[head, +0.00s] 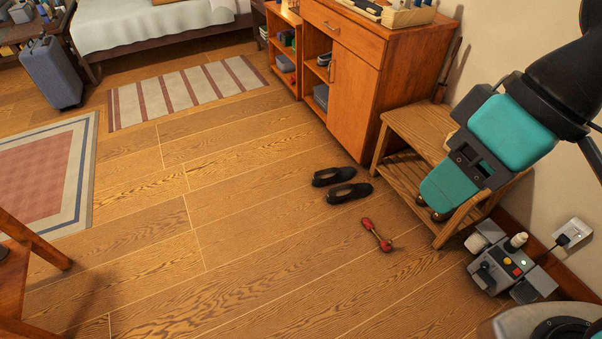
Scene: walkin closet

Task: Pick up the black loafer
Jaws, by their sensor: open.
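Two black loafers lie side by side on the wooden floor in front of the wooden bench. The farther black loafer (333,176) is close to the cabinet's lower corner. The nearer black loafer (349,193) is a little to the right and closer to me. Both look upright, with their openings facing up. My gripper (431,209) is at the lower end of my teal and black arm, to the right of the loafers and in front of the bench in the picture. Its dark fingertips show small and apart. It is open, with nothing seen between them, and does not touch either loafer.
A red-ended tool (376,235) lies on the floor near the loafers. A slatted wooden bench (420,125) and an orange-brown cabinet (355,100) stand behind. A grey device (497,262) sits by the wall at right. The floor at left of the loafers is clear up to the striped rug (185,90).

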